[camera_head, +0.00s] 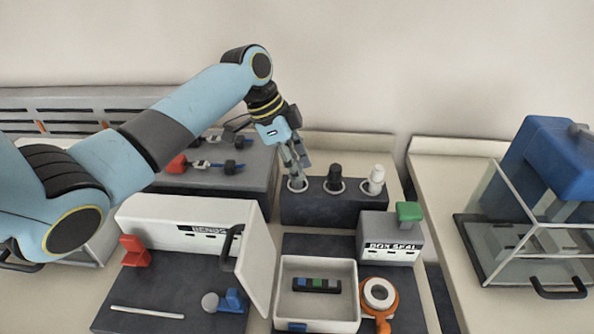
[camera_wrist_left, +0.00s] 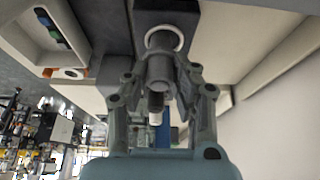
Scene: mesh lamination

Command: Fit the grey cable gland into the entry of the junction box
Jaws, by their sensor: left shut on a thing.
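The grey cable gland (camera_wrist_left: 158,68) stands at the leftmost hole of the dark rack (camera_head: 330,208), inside a pale ring. My left gripper (camera_head: 297,166) reaches down over that hole, and its fingers (camera_wrist_left: 161,88) are closed on the gland from both sides in the wrist view. The gland's lower part is hidden in the head view, and I cannot tell whether it is still seated in the hole. The junction box (camera_head: 284,266) is an open white box with a small terminal strip (camera_head: 317,285) inside, in front of the rack. My right gripper is out of view.
A black gland (camera_head: 335,176) and a white gland (camera_head: 376,178) stand in the rack to the right. The BOX SEAL unit (camera_head: 390,249) and an orange holder with a white ring (camera_head: 380,293) stand beside the box. A white BENDS unit (camera_head: 190,228) is to the left.

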